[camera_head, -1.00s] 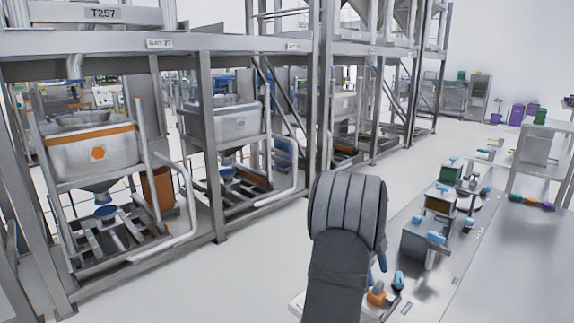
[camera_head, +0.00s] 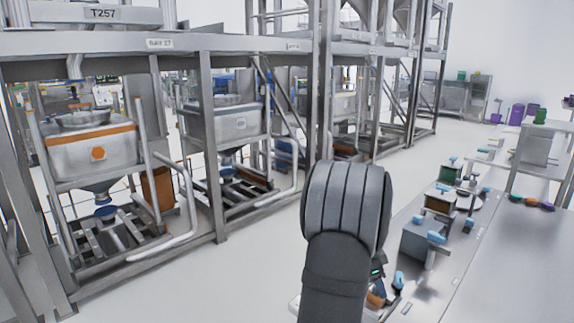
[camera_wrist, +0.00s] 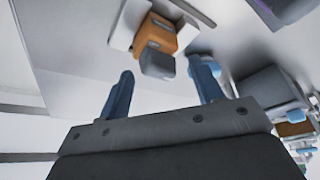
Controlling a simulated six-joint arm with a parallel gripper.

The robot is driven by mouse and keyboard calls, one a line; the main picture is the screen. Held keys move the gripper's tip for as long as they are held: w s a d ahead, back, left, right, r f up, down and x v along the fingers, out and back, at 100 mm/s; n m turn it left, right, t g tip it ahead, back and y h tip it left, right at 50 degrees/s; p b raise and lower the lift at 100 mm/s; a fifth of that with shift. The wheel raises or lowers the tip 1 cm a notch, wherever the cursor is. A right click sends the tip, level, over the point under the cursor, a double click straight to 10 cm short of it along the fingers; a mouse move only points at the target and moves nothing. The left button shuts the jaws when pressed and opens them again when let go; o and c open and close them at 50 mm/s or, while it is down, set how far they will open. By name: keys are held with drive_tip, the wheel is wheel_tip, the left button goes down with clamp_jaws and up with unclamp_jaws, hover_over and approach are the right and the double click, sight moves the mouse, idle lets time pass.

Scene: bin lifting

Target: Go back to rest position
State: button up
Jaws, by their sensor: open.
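My gripper (camera_wrist: 160,88) shows in the wrist view with its two blue fingers spread apart. It is open and nothing is between the fingers. Beyond the fingertips is an orange and grey device (camera_wrist: 158,45) on a white base at the table edge. In the head view my dark grey arm rises at the bottom centre and hides my gripper and most of the orange device (camera_head: 376,298).
A metal table (camera_head: 500,265) at the right carries grey blocks with blue handles (camera_head: 420,240). A steel frame (camera_head: 207,150) with hoppers (camera_head: 92,150) stands at the left. The pale floor (camera_head: 220,280) between them is clear. Purple bins (camera_head: 517,114) stand far back right.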

drive_tip(key=n, duration=0.2)
drive_tip(key=n+t, duration=0.1)
drive_tip(key=shift+s+n+t, duration=0.15)
drive_tip(key=shift+n+t, duration=0.15)
drive_tip(key=shift+n, duration=0.1)
drive_tip(key=shift+s+n+t+y, duration=0.1)
drive_tip(key=shift+n+t+y, duration=0.5)
drive_tip(key=shift+n, duration=1.2)
drive_tip(key=shift+c, duration=0.2)
idle(0.6)
